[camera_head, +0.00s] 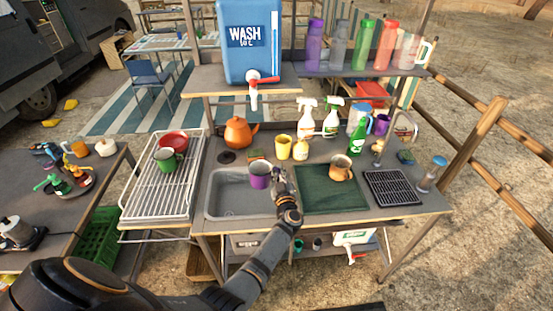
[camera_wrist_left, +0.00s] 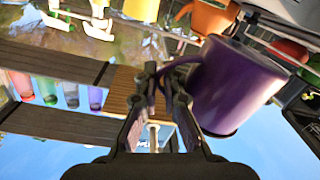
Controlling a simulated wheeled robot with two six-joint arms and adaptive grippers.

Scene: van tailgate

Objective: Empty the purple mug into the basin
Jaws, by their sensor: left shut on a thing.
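The purple mug (camera_head: 259,182) has a pale inside and looks close to upright, with its open top showing in the head view. It is at the right end of the grey basin (camera_head: 222,203), over or just inside it; I cannot tell its exact height. My left gripper (camera_head: 279,178) is to its right, shut on its handle. In the left wrist view the mug (camera_wrist_left: 235,88) is right of the left gripper (camera_wrist_left: 162,80), its handle between the fingers. The mug's contents are not clear. My right gripper is not in view.
A green board (camera_head: 335,198) lies right of the basin, with a brown mug (camera_head: 341,168) on it. A yellow cup (camera_head: 283,147), spray bottles and an orange teapot (camera_head: 240,132) stand behind. A white rack (camera_head: 150,203) is at left. A blue water container (camera_head: 247,60) stands above.

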